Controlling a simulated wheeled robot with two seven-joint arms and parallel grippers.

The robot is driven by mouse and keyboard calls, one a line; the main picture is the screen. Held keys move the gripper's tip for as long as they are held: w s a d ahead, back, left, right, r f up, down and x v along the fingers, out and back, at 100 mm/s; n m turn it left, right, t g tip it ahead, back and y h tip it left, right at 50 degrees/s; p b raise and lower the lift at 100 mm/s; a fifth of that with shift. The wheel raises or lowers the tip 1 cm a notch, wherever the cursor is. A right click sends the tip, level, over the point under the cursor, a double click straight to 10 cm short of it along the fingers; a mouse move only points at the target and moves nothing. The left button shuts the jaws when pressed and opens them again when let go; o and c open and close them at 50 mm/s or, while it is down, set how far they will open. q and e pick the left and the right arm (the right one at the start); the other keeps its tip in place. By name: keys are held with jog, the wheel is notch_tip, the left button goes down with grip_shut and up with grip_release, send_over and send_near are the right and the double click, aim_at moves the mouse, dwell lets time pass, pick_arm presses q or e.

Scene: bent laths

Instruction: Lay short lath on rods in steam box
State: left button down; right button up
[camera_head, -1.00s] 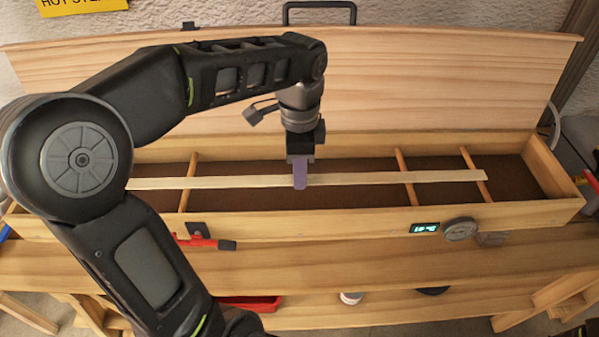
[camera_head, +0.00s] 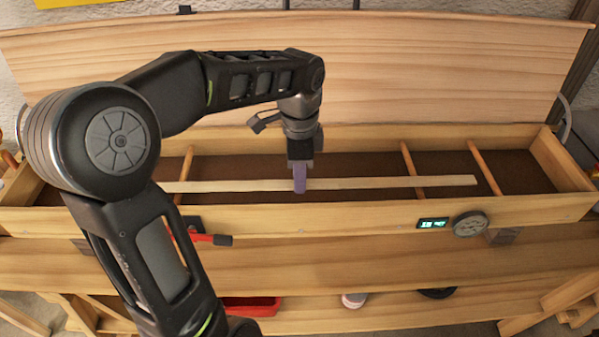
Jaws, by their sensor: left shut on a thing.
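The pale lath (camera_head: 390,183) lies lengthwise over the open steam box (camera_head: 330,214), level with its inside. My left gripper (camera_head: 300,186) is shut on the lath near the middle of its visible length, its purple fingers pointing down. The lath crosses the left rod (camera_head: 187,160) and the middle-right rod (camera_head: 409,160) in the picture. Its right end stops just short of the far right rod (camera_head: 482,162). Its left end is hidden behind my arm. I cannot tell whether the lath touches the rods. My right gripper is out of view.
The raised lid (camera_head: 420,70) stands behind the box. A red-handled part (camera_head: 210,239), a lit display (camera_head: 433,223) and a round dial (camera_head: 469,224) are on the box's front. A red tray (camera_head: 250,306) sits below the bench (camera_head: 370,257).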

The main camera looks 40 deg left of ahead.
pick_arm(q)
jog(key=shift+f+b, duration=0.3)
jog(key=shift+f, duration=0.25)
dwell(0.4)
jog(key=c, duration=1.1)
grip_release()
jog(key=shift+o, duration=0.2)
jog(key=shift+o, duration=0.7)
jog(key=shift+r, duration=0.1)
jog(key=shift+r+p, duration=2.5)
jog(key=shift+r, duration=0.4)
jog(key=shift+r, duration=0.1)
